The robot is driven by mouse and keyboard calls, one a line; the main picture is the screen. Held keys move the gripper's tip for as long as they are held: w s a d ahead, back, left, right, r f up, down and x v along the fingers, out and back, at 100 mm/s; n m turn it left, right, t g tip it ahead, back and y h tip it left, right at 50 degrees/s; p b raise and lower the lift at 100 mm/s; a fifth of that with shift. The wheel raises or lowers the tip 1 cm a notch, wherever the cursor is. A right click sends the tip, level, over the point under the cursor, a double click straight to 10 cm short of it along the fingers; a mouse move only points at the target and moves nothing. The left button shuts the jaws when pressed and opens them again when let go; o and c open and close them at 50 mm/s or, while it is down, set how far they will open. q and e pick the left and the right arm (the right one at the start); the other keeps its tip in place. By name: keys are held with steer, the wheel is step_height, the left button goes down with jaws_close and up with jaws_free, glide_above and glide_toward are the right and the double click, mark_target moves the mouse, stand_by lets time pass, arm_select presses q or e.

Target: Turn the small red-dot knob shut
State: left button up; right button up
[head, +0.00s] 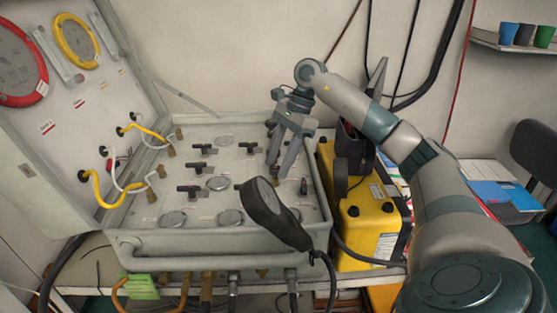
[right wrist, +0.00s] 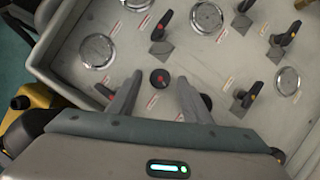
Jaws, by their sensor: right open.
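The small round black knob with a red dot (right wrist: 160,78) stands on the pale panel (right wrist: 130,105) in the right wrist view. My right gripper (right wrist: 159,80) is open, with one finger on each side of the knob and a visible gap on both sides. In the head view my right gripper (head: 281,168) reaches down over the right rear part of the panel (head: 222,137). There I cannot make out the small knob among the fingers. How far the fingertips are above the panel is unclear. My left gripper is not in view.
A black lever with a red dot (right wrist: 162,25) and a yellow-dot lever (right wrist: 243,97) are nearby. Another small black knob (right wrist: 206,101) sits by one finger. A dark hand-held device (head: 268,210) overhangs the panel's front right. A yellow case (head: 365,222) stands right.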

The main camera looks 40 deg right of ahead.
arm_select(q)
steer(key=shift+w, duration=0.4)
arm_select(e)
steer(key=shift+f, duration=0.1)
